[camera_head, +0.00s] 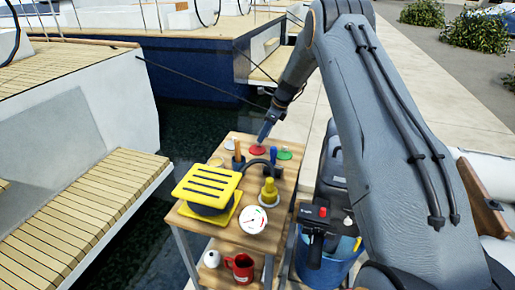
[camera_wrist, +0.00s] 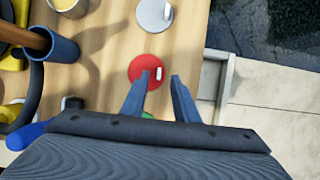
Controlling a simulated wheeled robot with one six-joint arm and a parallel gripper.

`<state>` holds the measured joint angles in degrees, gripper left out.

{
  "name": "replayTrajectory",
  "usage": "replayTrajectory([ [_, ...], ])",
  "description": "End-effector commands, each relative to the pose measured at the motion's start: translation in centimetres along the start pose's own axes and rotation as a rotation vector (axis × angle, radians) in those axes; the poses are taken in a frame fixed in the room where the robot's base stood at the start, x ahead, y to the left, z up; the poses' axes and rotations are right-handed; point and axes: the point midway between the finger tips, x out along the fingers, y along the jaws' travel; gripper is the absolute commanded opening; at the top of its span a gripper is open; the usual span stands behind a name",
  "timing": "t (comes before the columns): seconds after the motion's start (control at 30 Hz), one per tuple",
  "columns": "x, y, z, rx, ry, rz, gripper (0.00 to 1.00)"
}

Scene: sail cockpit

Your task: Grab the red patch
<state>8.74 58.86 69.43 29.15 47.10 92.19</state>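The red patch (camera_head: 257,150) is a flat round disc on the wooden table top (camera_head: 228,218), near its back edge. In the wrist view the red patch (camera_wrist: 143,66) shows a small white tab on its right side. My gripper (camera_wrist: 159,75) is open and empty, with its fingers pointing at the patch. The left fingertip overlaps the disc in the picture, and the right one is just right of it. The tab shows between the fingertips. In the head view my gripper (camera_head: 261,142) is just above the patch; I cannot tell whether it touches.
A grey patch (camera_wrist: 153,15) and a green patch (camera_head: 284,155) lie on either side. A blue cup with a brown handle (camera_wrist: 61,48) stands to the left. A yellow slatted object (camera_head: 207,186), a gauge (camera_head: 253,219) and a yellow cone-like piece (camera_head: 269,192) crowd the front.

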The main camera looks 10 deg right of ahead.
Motion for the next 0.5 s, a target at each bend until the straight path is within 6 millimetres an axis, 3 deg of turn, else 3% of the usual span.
replayTrajectory([
  [0.23, 2.7, 0.2, 0.1, -0.002, 0.000, 0.000, 0.27],
  [0.5, 3.2, 0.2, 0.1, -0.003, 0.000, -0.001, 0.27],
])
